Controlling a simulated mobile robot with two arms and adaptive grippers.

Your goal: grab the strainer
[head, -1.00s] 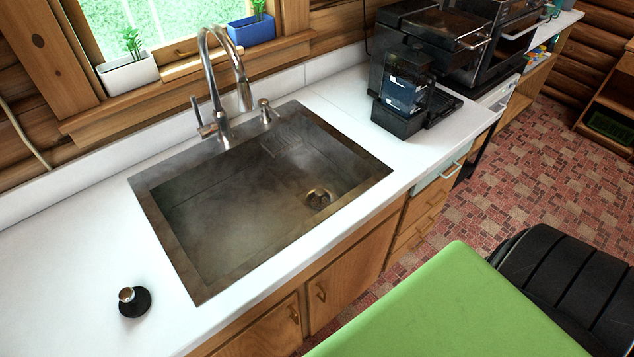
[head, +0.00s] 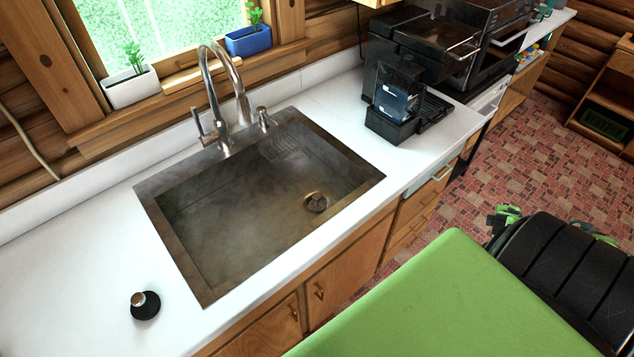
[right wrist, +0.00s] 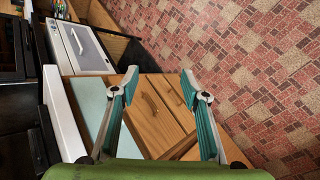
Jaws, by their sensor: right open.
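A small black disc with a metallic knob (head: 145,304) stands on the white counter left of the sink; I cannot tell if it is the strainer. A round metal drain fitting (head: 316,202), which could also be it, sits in the sink floor. My right gripper (right wrist: 159,78) is open and empty in the right wrist view, with wooden drawer fronts and floor beyond its fingers. Green parts, seemingly of it, show beside the black ribbed part at right in the head view. My left gripper is not in view.
The sink (head: 190,265) has a tall faucet (head: 212,95) and a soap dispenser (head: 263,118) behind it. A black coffee machine (head: 395,95) stands right of it. The white counter (head: 70,265) is otherwise clear at left. Plants stand on the sill.

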